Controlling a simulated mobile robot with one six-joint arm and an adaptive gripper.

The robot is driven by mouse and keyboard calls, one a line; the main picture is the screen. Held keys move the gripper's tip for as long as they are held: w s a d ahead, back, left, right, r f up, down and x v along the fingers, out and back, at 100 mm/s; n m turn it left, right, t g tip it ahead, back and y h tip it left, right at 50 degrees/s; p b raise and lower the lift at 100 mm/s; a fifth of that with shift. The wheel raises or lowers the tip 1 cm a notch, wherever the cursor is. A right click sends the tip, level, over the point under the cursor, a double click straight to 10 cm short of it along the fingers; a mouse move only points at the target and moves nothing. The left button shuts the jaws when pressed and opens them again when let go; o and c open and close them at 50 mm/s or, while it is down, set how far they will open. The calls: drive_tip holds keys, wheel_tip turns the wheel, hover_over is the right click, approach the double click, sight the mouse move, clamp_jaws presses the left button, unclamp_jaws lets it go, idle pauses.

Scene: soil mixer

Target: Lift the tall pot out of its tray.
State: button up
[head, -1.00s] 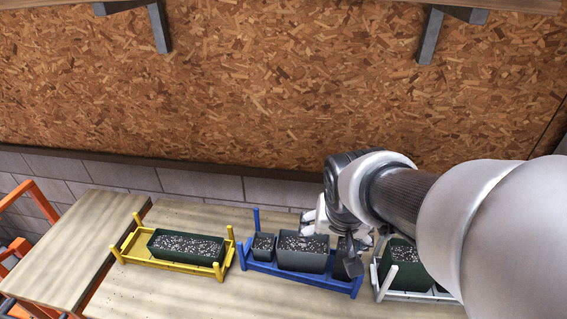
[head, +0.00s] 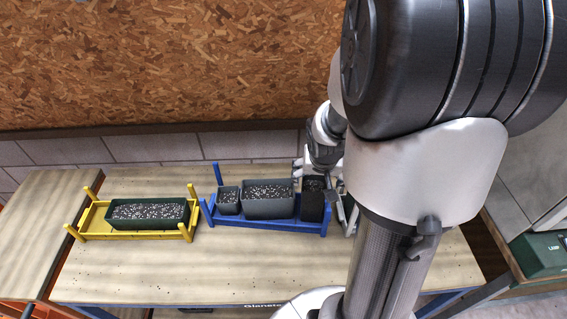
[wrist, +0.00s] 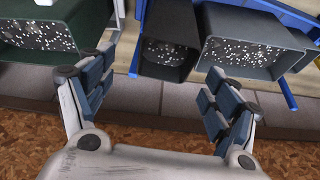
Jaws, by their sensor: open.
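The tall pot (head: 312,205) is dark, nearly black, and filled with speckled soil. It stands upright at the right end of the blue tray (head: 270,225). In the wrist view the tall pot (wrist: 168,50) is in the upper middle, its open rim facing the camera. My gripper (head: 315,168) is just above and behind the pot in the head view. In the wrist view my gripper (wrist: 155,85) is open, with one finger to each side of the pot's rim and clear gaps on both sides. The fingers appear not to touch it.
A wide grey pot (head: 268,205) and a small pot (head: 228,203) share the blue tray. A green pot (wrist: 50,32) stands close on the other side, in the white tray mostly hidden by my arm. A yellow tray (head: 97,228) holds a long green pot (head: 150,214).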

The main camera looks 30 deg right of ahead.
sight(314, 186)
drive_tip(key=b+x, duration=0.1)
drive_tip(key=x, duration=0.2)
drive_tip(key=a+b+x, duration=0.1)
drive_tip(key=x, duration=0.1)
drive_tip(key=shift+f+b, duration=0.1)
drive_tip(key=shift+b, duration=0.2)
drive_tip(key=shift+w+d+f, duration=0.15)
drive_tip(key=shift+d+f, duration=0.05)
drive_tip(key=shift+f, duration=0.2)
drive_tip(key=shift+c, duration=0.4)
drive_tip(key=c, duration=1.5)
drive_tip(key=shift+c, duration=0.2)
drive_tip(key=shift+r, duration=0.15)
